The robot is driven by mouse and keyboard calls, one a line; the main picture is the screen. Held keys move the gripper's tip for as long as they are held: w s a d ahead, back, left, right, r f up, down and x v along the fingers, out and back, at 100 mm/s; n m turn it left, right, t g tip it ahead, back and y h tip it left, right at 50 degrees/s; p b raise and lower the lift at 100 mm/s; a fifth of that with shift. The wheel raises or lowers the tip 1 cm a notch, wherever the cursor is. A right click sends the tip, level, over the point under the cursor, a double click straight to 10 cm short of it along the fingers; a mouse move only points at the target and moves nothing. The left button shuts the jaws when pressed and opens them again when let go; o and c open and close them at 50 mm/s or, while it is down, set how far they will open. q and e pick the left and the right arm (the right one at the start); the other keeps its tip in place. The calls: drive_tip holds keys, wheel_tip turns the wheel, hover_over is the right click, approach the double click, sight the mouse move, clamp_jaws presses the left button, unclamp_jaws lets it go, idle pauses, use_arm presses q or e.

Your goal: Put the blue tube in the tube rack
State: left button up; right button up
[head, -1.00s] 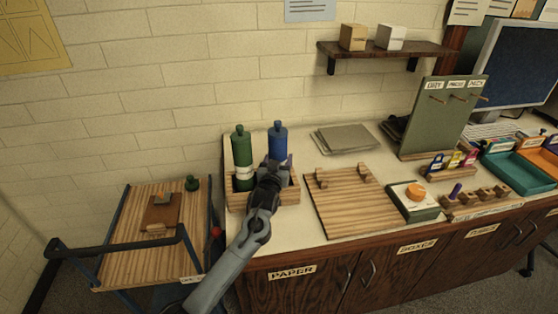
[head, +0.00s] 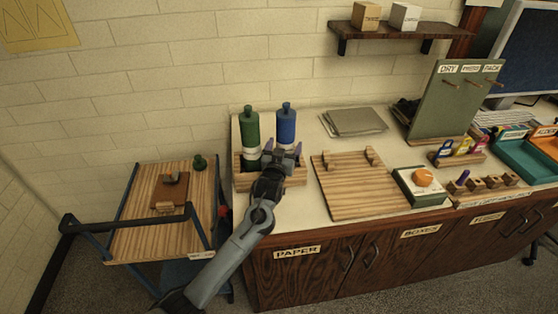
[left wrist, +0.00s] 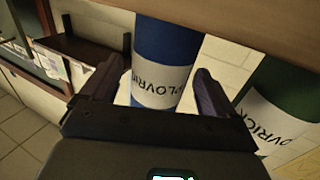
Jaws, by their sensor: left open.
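A small blue tube (head: 445,149) stands among coloured tubes in a small wooden holder (head: 466,159) at the right of the counter. A low wooden rack of blocks (head: 494,183) stands in front of it with a small purple item in it. I cannot tell which of the two is the tube rack. My left gripper (head: 284,151) is open in front of a large blue bottle (head: 286,121). In the left wrist view the white-labelled blue bottle (left wrist: 165,50) shows between the fingers (left wrist: 158,85); I cannot tell whether they touch it. My right gripper is out of view.
A green bottle (head: 251,130) stands close left of the blue one, in a wooden crate (head: 240,178). A wooden board (head: 350,192) and a box with an orange knob (head: 418,190) lie to the right. A cart (head: 140,228) stands at left; a shelf (head: 392,31) hangs above.

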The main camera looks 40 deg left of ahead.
use_arm(q)
drive_tip(key=p+v, duration=0.1)
drive_tip(key=v, duration=0.7)
drive_tip(key=shift+s+d, duration=0.15)
drive_tip(key=shift+s, duration=0.2)
